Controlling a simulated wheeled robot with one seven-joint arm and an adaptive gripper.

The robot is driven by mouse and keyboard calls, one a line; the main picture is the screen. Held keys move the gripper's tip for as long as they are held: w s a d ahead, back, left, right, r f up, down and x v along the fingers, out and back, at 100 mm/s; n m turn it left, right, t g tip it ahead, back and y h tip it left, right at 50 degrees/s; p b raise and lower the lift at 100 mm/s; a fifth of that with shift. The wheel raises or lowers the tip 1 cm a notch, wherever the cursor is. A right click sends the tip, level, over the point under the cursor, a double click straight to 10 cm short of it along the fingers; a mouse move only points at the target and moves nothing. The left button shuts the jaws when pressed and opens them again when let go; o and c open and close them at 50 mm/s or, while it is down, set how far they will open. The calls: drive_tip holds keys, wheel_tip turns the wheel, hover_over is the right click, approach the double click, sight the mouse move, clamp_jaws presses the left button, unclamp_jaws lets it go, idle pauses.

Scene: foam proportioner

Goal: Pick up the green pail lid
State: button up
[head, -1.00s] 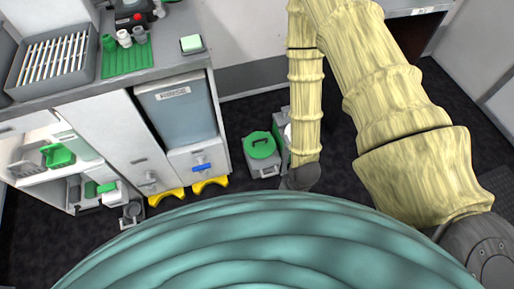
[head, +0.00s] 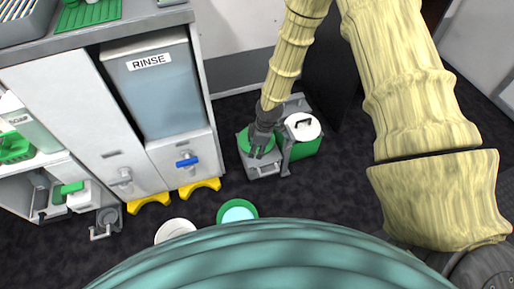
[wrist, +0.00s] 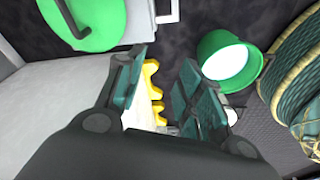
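The exact height above the lid is unclear.
An open green-rimmed pail (head: 237,211) stands on the floor nearer to me; it also shows in the wrist view (wrist: 228,58). A white round item (head: 175,229) is left of it. The cabinet with the RINSE tank (head: 160,92) and yellow feet (head: 200,187) borders the left side.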

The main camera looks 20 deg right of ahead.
drive_tip(key=w+d+f+n+t+h+b, duration=0.1)
drive_tip(key=w+d+n+b, duration=0.1)
drive_tip(key=w+b, duration=0.35)
drive_tip(key=w+d+f+n+h+b, duration=0.1)
drive_tip(key=w+d+n+b, duration=0.2)
drive_tip(key=w, duration=0.5)
drive_tip(key=f, duration=0.1)
drive_tip(key=f+b, duration=0.1)
drive_tip(key=f, duration=0.1)
drive_tip(key=w+f+b, duration=0.1)
drive_tip(key=f, duration=0.1)
drive_tip(key=shift+a, duration=0.2)
drive_tip(key=shift+w+f+b, duration=0.2)
drive_tip(key=shift+f+b, duration=0.8)
drive_tip(key=shift+f, duration=0.3)
drive_tip(key=shift+w+f+b, duration=0.2)
drive_tip(key=shift+f+b, duration=0.75)
drive_tip(key=shift+f, duration=0.3)
drive_tip(key=shift+r, duration=0.1)
drive_tip(key=shift+c, duration=0.3)
clamp_jaws()
